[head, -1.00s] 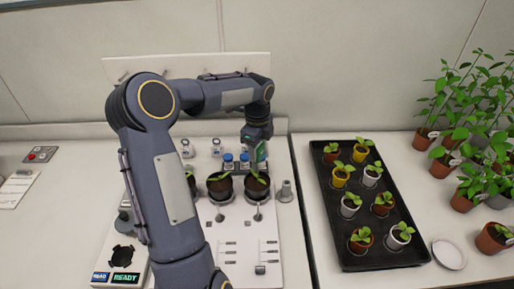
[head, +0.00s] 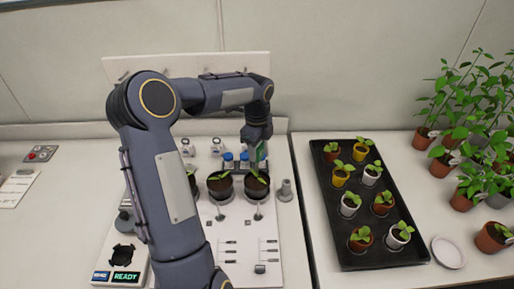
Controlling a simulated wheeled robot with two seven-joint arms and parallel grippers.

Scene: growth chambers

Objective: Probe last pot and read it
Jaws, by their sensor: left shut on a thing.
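Three dark pots with seedlings stand in a row on the white station board. The right pot (head: 257,193) is under my left gripper, the middle pot (head: 220,194) is beside it, and the left pot (head: 193,186) is partly hidden by my arm. My left gripper (head: 257,146) points down, shut on a small probe with a green face (head: 262,153), just above or behind the right pot. I cannot tell whether its tip is in the soil. A READY display (head: 125,276) glows green beside a blue READ label (head: 101,276). My right gripper is not in view.
A grey peg-like part (head: 286,190) is at the board's right edge. A black tray (head: 384,254) of small potted seedlings, a white saucer (head: 448,252) and taller plants are further right.

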